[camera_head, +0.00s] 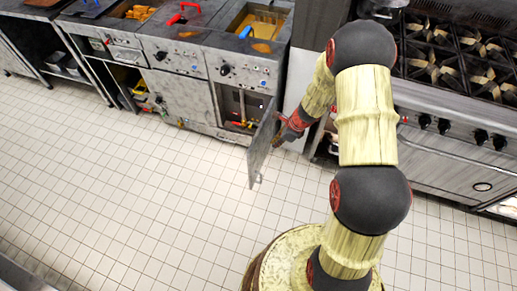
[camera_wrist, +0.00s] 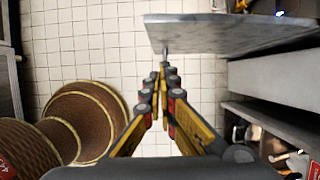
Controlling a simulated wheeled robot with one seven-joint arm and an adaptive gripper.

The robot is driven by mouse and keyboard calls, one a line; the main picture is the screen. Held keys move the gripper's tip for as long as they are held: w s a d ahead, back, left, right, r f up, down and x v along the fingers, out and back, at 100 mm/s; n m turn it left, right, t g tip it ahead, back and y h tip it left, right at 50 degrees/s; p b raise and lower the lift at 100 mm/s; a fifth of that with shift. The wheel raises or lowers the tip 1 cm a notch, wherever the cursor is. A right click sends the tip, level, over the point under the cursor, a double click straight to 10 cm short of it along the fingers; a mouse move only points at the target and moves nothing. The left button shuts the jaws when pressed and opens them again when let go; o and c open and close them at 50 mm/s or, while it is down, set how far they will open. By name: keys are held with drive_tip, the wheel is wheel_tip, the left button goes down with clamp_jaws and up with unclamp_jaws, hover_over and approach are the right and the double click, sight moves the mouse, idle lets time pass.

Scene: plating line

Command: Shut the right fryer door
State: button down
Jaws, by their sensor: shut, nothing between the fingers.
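The right fryer door (camera_head: 262,145) is a grey metal panel standing open, swung out from the fryer cabinet over the tiled floor. A small handle shows near its lower outer end. The open compartment (camera_head: 242,107) shows pipes and red and yellow parts. My gripper (camera_head: 280,138) is shut and empty, beside the door on its right side. In the wrist view, the door (camera_wrist: 220,35) spans the upper right, and my gripper's fingertips (camera_wrist: 163,68) point at it, close to its near edge. I cannot tell whether they touch.
The fryer (camera_head: 240,62) has an oil vat and knobs above the compartment. A stove (camera_head: 450,130) with several burners stands to the right, close to my arm. Another open compartment (camera_head: 130,85) is at the left. The tiled floor (camera_head: 130,190) in front is clear.

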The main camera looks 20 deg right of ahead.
drive_tip(key=w+a+f+b, duration=0.4)
drive_tip(key=a+f, duration=0.2)
drive_tip(key=f, duration=0.3)
drive_tip(key=shift+w+b, duration=0.35)
drive_tip(key=shift+a+f, duration=0.1)
drive_tip(key=shift+a, duration=0.05)
